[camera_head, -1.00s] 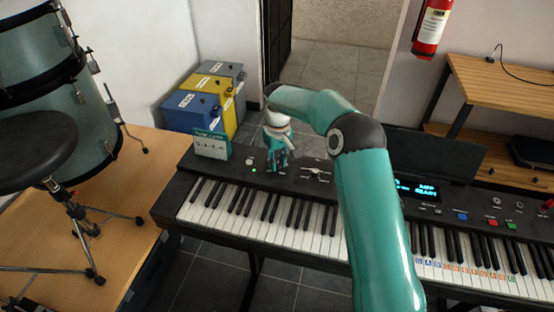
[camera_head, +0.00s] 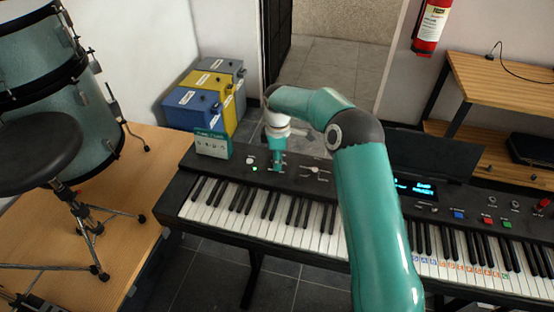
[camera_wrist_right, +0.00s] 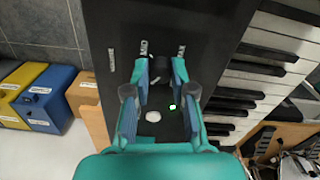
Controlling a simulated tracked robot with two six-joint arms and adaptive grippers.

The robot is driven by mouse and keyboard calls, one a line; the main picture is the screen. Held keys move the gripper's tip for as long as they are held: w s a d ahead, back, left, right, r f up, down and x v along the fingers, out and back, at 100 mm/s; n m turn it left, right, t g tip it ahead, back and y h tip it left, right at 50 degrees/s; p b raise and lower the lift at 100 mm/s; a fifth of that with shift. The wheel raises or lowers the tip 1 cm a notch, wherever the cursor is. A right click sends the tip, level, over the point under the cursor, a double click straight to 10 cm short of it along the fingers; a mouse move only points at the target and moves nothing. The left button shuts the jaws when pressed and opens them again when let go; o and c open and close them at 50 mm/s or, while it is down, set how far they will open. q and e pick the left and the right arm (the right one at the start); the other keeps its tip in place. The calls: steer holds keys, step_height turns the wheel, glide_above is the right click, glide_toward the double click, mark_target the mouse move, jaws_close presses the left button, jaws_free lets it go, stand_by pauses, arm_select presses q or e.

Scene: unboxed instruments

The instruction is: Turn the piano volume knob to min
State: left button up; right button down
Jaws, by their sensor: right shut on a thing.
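The piano (camera_head: 330,215) is a dark keyboard with white and black keys and a control panel along its back. My right gripper (camera_head: 277,168) points down at the left part of this panel. In the right wrist view, its two fingers (camera_wrist_right: 161,72) stand on either side of a small dark knob and are shut on it. The knob is hard to make out against the dark panel, and its pointer mark cannot be read. Small white labels lie beside the fingertips. My left gripper is not in view.
A white button (camera_wrist_right: 153,116) and a green light (camera_wrist_right: 172,107) sit close to the fingers. A lit display (camera_head: 415,188) is right of my arm. Blue and yellow boxes (camera_head: 191,109) stand behind.

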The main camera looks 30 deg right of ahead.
steer(key=n, duration=0.4)
steer(key=shift+n, duration=0.3)
steer(key=n+p, duration=0.1)
steer(key=n, duration=0.2)
steer(key=shift+n, duration=0.4)
steer(key=n, duration=0.4)
steer(key=shift+n+p, duration=0.35)
steer(key=shift+n, duration=1.35)
steer(key=c, duration=1)
jaws_free()
